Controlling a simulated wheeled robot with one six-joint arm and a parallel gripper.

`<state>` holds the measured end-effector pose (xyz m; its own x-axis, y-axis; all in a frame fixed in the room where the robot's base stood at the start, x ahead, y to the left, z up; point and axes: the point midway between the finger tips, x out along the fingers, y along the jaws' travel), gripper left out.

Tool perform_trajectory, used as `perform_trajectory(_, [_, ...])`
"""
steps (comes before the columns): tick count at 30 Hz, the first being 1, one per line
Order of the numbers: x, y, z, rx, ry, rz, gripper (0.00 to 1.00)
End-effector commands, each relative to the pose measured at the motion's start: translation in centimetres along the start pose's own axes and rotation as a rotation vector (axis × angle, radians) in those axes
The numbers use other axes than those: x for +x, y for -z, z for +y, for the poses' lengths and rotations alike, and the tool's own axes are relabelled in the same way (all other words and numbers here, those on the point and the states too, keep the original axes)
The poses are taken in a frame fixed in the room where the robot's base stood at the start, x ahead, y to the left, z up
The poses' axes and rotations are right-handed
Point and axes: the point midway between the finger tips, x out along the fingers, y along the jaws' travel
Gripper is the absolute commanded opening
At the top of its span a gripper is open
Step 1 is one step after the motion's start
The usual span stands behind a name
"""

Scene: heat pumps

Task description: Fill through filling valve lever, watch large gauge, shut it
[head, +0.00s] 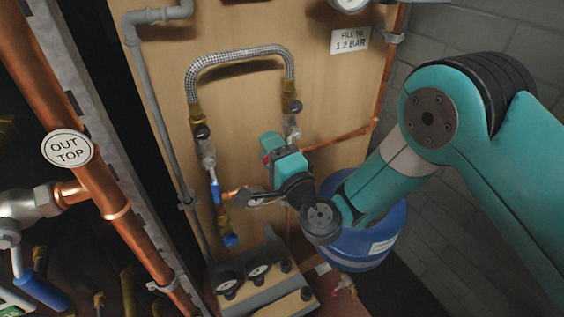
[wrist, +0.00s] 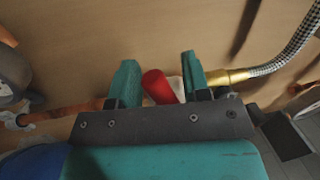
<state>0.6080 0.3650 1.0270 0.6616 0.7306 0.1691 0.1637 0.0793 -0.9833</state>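My gripper (head: 270,150) is at the right leg of the braided hose, low on the wooden board. In the wrist view, its two teal fingers (wrist: 160,82) stand apart on either side of a red lever (wrist: 158,86). The lever lies close to the left finger, with a gap to the right one; firm contact cannot be made out. A bit of red (head: 268,158) also shows at the gripper in the head view. The valve body is mostly hidden. A large gauge (head: 350,3) is cut off by the top edge; its needle cannot be read.
A sign (head: 350,41) reads "FILL TO 1.2 BAR". The braided hose (head: 240,57) arches above my gripper. A blue lever (head: 215,192) sits on the left leg. A blue vessel (head: 392,235) stands below my arm. Copper pipe (head: 110,190) runs along the left.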

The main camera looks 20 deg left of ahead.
Motion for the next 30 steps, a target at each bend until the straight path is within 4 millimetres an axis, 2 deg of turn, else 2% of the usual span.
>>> perform_trajectory(8, [-1.6, 0.0, 1.1, -0.002, -0.011, 0.001, 0.43])
perform_trajectory(9, [-2.4, -0.6, -0.4, 0.006, 0.015, -0.005, 0.43])
perform_trajectory(11, [-3.2, -0.6, -0.8, 0.008, 0.025, -0.007, 0.43])
perform_trajectory(30, [-13.5, -0.1, 0.1, 0.003, 0.005, -0.001, 0.43])
